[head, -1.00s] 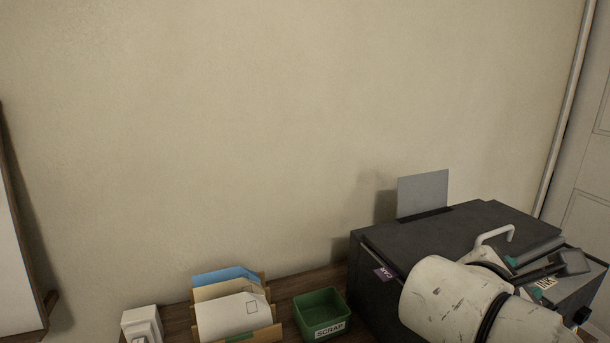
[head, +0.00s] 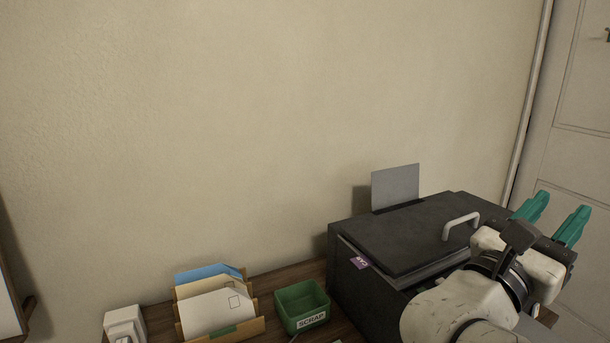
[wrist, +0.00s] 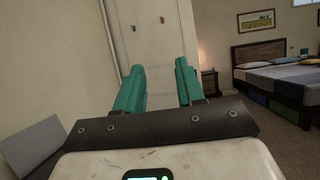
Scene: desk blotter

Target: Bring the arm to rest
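My gripper (head: 555,222) is at the right of the head view, raised in front of the printer's right side. Its two teal fingers point up and away, apart from each other. In the wrist view my gripper (wrist: 160,88) shows a clear gap between the fingers with nothing in it. The white door (wrist: 148,40) is seen beyond that gap. My arm is bent at the lower right of the head view and hides part of the printer.
A dark printer (head: 400,235) with a grey sheet (head: 396,188) stands on the wooden desk. Left of it are a green scrap bin (head: 302,306), a letter sorter (head: 250,327) with envelopes and a white device (head: 125,322). A bed (wrist: 285,75) stands far off at right.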

